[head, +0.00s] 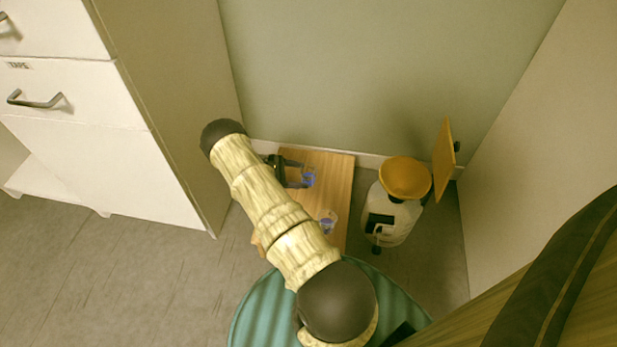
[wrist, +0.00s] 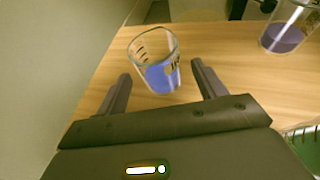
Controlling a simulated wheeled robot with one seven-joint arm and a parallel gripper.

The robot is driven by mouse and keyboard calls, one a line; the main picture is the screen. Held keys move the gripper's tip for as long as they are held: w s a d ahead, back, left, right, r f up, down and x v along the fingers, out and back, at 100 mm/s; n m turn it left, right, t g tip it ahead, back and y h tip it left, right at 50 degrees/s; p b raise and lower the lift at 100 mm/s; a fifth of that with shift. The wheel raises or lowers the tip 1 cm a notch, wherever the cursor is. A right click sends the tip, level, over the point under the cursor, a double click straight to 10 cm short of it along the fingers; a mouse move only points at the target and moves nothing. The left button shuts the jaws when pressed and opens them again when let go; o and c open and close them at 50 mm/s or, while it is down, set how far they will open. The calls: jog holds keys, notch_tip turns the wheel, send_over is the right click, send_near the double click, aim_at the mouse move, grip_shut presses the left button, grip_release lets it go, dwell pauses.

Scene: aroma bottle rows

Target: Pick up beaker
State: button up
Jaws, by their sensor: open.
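A clear glass beaker (wrist: 158,62) with dark markings and blue liquid stands on the wooden table (wrist: 100,88). In the head view this beaker (head: 309,178) shows small, near the table's far part. My gripper (wrist: 161,80) is open, with one finger on each side of the beaker's lower part in the picture. Whether the fingers touch the glass, I cannot tell. In the head view my gripper (head: 300,173) is at the beaker, partly behind my arm. A second glass vessel (wrist: 283,35) with purple-blue liquid stands to the right; it also shows in the head view (head: 328,222).
A white machine (head: 400,215) with an orange round top stands right of the table. A white drawer cabinet (head: 80,120) stands at the left. A wall closes off the back. The table between the two vessels is clear.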

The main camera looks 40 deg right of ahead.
aim_at(301, 178)
jog(key=s+d+f+b, duration=0.1)
jog(key=d+f+b, duration=0.1)
jog(key=b, duration=0.1)
jog(key=shift+s+d+f, duration=0.35)
jog(key=shift+d+f, duration=0.05)
jog(key=shift+s+d, duration=0.2)
jog(key=shift+d, duration=0.15)
jog(key=shift+c, duration=0.4)
jog(key=c, duration=1)
